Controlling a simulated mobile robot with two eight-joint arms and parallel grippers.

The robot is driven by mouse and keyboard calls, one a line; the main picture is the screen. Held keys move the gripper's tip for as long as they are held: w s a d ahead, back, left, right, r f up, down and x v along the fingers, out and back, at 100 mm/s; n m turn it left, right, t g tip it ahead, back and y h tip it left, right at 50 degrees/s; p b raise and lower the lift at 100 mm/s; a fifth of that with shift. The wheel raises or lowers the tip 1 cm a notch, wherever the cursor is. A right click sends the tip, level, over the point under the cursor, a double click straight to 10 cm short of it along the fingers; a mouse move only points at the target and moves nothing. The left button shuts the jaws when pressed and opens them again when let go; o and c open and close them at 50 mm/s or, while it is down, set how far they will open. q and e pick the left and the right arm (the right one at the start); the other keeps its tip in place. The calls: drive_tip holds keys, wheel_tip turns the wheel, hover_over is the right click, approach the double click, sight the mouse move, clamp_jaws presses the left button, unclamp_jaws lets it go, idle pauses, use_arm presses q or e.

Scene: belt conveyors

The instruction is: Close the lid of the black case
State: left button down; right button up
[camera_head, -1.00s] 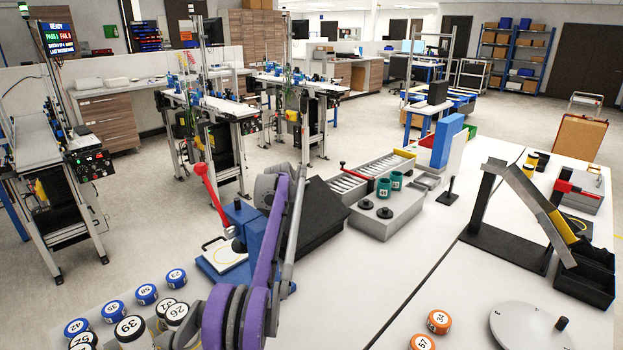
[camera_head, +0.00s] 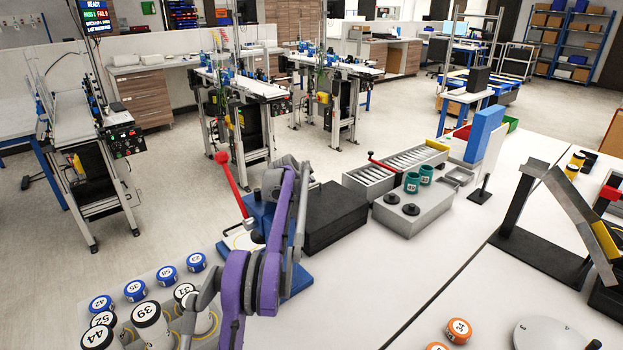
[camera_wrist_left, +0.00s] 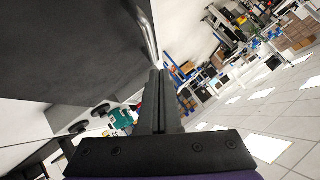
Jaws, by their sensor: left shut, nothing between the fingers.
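The black case (camera_head: 335,212) stands on the white table behind my left arm, right of the blue press. Its dark top looks flat and level, so the lid appears down; whether it is fully seated cannot be told. My left gripper (camera_wrist_left: 160,80) is shut and empty. In the left wrist view its fingers are beside a large black surface (camera_wrist_left: 65,45), apparently the case; contact cannot be told. In the head view, my purple and grey left arm rises near the case's left side and partly hides the gripper. My right gripper is not in view.
A blue press with a red lever (camera_head: 230,180) stands left of the case. A grey fixture with teal cups (camera_head: 415,210) stands to its right. Numbered jars (camera_head: 147,314) fill the front left. The table's middle front is mostly clear.

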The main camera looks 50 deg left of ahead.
use_arm(q)
drive_tip(key=shift+s+r, duration=0.1)
drive_tip(key=b+v, duration=0.1)
drive_tip(key=v, duration=0.9)
drive_tip(key=shift+s+d+r, duration=0.2)
drive_tip(key=shift+s, duration=0.05)
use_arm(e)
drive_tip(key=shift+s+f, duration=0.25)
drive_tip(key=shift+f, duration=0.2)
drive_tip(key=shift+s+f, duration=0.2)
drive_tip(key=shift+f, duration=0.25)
